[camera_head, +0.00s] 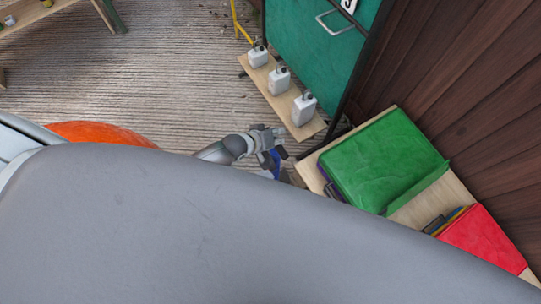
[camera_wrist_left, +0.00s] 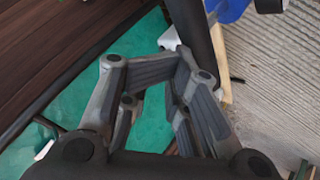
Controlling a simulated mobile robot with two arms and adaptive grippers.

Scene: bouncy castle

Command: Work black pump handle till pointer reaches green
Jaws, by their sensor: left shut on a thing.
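In the head view my left gripper (camera_head: 272,151) reaches in low over the floor, between the wooden board and the shelf with the green block. In the left wrist view, my left gripper (camera_wrist_left: 172,68) has its fingers closed in at the end of a black bar, which looks like the pump handle (camera_wrist_left: 196,30). A blue part (camera_wrist_left: 230,8) shows beside the bar at the top, and a bit of blue (camera_head: 268,163) shows under the gripper in the head view. No pointer or green zone shows in either view. My right gripper does not show.
Three white bottles (camera_head: 279,80) stand on a wooden board (camera_head: 257,83) by a teal panel (camera_head: 307,47). A green block (camera_head: 385,158) and a red one (camera_head: 485,243) lie on a wooden shelf at right. A large grey surface hides the lower half. Open floor lies left.

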